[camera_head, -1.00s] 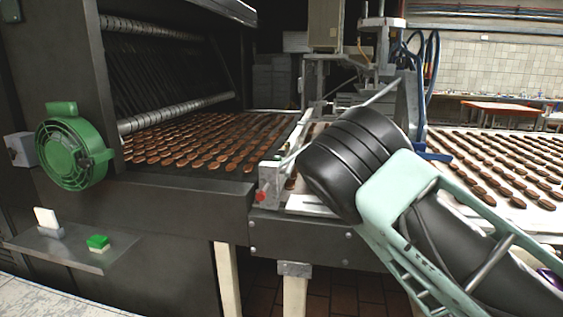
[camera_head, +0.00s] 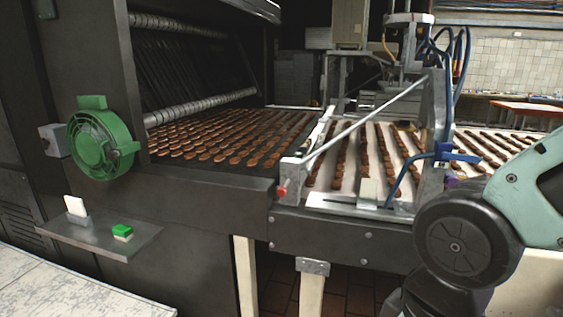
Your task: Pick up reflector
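No thing in view can be told for certain as the reflector. A small white upright plate (camera_head: 76,206) stands in a grey base on a metal shelf (camera_head: 95,237) at the lower left. A small block with a green top and white base (camera_head: 122,232) sits on the same shelf, to the right of the plate and apart from it. My gripper is out of view. Only dark and pale green links of my arm show at the right edge.
A green round fan or motor (camera_head: 101,143) juts from the dark machine's front above the shelf. A conveyor (camera_head: 225,140) carries rows of brown biscuits. A metal frame with a blue clamp (camera_head: 432,157) stands over the belt. A pale worktop (camera_head: 70,288) fills the lower left.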

